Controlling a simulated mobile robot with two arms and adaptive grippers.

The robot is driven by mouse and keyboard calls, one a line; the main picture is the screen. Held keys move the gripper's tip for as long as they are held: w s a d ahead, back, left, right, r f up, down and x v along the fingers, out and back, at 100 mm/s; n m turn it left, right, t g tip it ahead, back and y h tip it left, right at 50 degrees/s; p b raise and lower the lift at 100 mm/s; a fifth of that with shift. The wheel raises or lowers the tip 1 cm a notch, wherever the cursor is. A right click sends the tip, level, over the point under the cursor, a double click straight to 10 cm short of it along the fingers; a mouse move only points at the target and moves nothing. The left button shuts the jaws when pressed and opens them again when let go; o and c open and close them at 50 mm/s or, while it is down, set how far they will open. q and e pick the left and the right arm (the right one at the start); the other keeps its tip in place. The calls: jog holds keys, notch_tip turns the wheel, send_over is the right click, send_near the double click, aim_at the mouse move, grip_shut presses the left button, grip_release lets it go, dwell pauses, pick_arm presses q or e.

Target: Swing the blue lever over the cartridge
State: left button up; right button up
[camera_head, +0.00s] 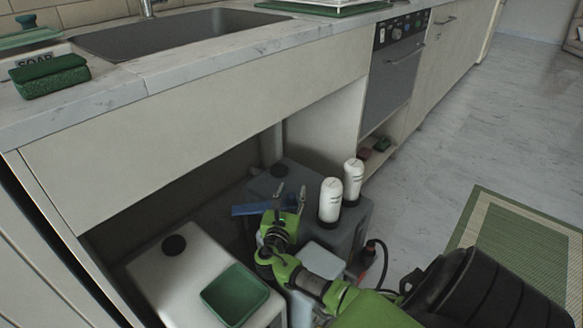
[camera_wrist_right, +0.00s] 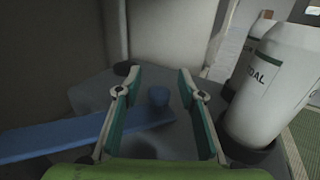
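The blue lever (camera_head: 250,210) lies flat on top of a dark grey box (camera_head: 362,212) under the counter, pointing left. In the right wrist view the blue lever (camera_wrist_right: 60,138) runs in from the left behind the left finger, and a round blue knob (camera_wrist_right: 158,96) shows between the fingers. My right gripper (camera_head: 290,190) is open above the lever's right end; its fingers (camera_wrist_right: 159,75) stand either side of the knob. I cannot tell whether they touch it. Two white cylinders, likely cartridges, stand right of the lever: a nearer one (camera_head: 330,203) and a farther one (camera_head: 353,179). My left gripper is out of view.
A white container (camera_head: 165,275) with a black cap and a green tray (camera_head: 236,294) stand at the front left. The cabinet front (camera_head: 190,135) and counter overhang the space. A labelled cylinder (camera_wrist_right: 268,85) stands close right of my right fingers.

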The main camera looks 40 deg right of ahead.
notch_tip(320, 180, up, 9)
jog(key=shift+r, duration=0.1)
dwell(0.3)
